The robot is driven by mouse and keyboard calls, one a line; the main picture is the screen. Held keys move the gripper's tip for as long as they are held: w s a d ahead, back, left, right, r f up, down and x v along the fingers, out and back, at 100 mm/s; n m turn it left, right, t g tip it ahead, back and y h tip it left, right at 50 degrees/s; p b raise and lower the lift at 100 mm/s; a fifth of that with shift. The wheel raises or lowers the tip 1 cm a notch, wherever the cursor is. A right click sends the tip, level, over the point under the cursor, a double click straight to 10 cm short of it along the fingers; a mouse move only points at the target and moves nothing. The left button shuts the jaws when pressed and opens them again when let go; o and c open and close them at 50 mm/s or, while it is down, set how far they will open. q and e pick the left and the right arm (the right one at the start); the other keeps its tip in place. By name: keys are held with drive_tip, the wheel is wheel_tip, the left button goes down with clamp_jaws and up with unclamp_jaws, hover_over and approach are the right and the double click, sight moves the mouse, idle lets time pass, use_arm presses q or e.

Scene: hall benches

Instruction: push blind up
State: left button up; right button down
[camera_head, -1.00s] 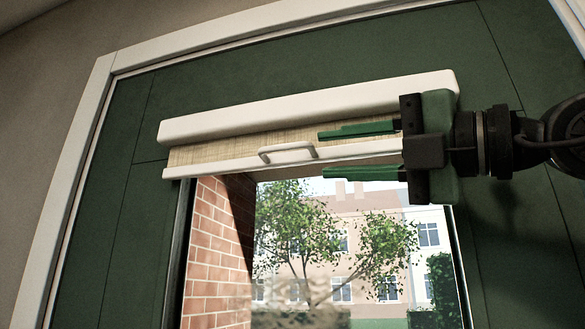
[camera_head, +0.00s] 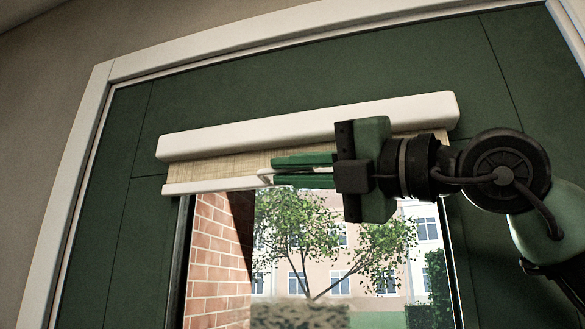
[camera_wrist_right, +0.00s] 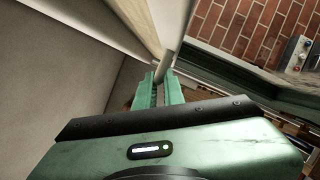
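The roller blind has a white top housing (camera_head: 250,128), a short strip of beige woven fabric (camera_head: 215,168) and a white bottom bar (camera_head: 205,187), set above the window opening. A white handle (camera_head: 265,177) on the bar shows at the tips of my right gripper (camera_head: 270,170); the fingers hide most of it. The green fingers are close together with the handle between them. In the right wrist view, the fingers (camera_wrist_right: 160,80) point at a pale bar (camera_wrist_right: 168,48), with a narrow gap between them. My left gripper is not in view.
A green panelled wall (camera_head: 250,70) with a white frame (camera_head: 210,42) surrounds the opening. Below the blind, the opening shows a brick wall (camera_head: 215,260), a tree and buildings outside. The wall left of the blind is clear of objects.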

sight(292, 139)
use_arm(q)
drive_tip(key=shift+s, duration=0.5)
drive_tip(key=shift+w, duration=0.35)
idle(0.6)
